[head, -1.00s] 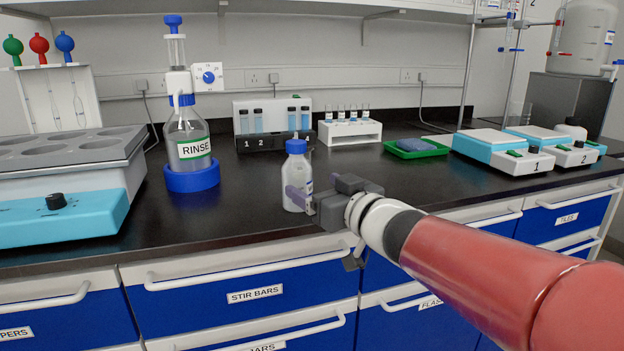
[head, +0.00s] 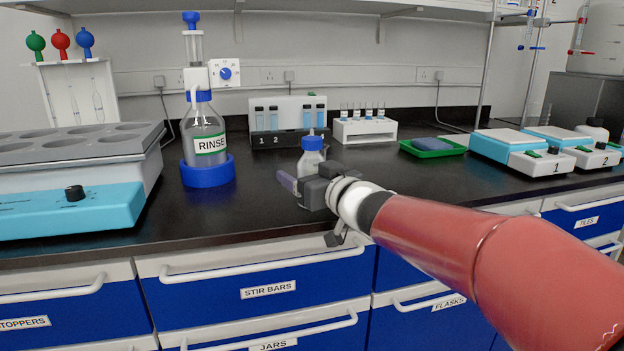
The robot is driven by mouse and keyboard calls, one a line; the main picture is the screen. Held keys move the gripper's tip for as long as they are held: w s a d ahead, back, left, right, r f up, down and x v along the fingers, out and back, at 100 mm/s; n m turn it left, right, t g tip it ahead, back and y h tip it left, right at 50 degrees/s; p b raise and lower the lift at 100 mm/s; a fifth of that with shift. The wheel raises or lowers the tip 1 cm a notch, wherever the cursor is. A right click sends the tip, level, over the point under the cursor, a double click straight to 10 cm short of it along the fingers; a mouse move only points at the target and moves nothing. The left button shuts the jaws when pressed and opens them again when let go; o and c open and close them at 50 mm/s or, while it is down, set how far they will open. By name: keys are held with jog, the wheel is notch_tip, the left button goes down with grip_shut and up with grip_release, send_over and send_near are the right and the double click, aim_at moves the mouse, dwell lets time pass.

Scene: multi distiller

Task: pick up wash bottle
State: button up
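The wash bottle (head: 312,160) is a small whitish bottle with a blue cap. It stands upright on the black bench near the front edge, and its lower part is hidden by my gripper. My gripper (head: 290,183) is in front of the bottle at its lower half, reaching in from the right. One purple finger pokes out to the left of the bottle. The other finger is hidden or cannot be made out, so the gap between them does not show. I cannot tell whether the gripper touches the bottle.
A large RINSE bottle (head: 207,130) in a blue ring stands left of the wash bottle. A rack (head: 289,139) and a white tube stand (head: 365,131) are behind it. A green tray (head: 433,149) and stirrer plates (head: 520,152) are to the right. The bench between is clear.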

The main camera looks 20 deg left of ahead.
jog(key=c, duration=0.7)
jog(key=shift+r, duration=0.2)
